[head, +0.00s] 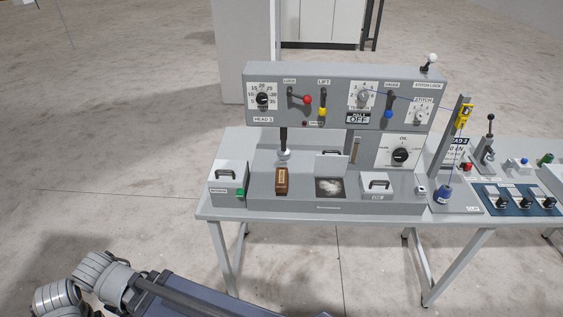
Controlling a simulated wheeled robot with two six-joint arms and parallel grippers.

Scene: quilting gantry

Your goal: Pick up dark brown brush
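The dark brown brush (281,184) looks like a small upright brown block with a pale strip on its front. It sits on the grey bed of the quilting machine (343,207), left of a square opening (330,187) with white fluff in it. Nothing of mine is near the brush. Grey links of my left arm show at the bottom left, well short of the table. Neither of my grippers is in view.
The machine's control panel (343,97), with knobs and levers, overhangs behind the brush. A needle post (284,142) hangs just behind it. A grey lidded box (229,182) stands left, a handled lid (375,184) right. The table's front edge (320,217) is clear.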

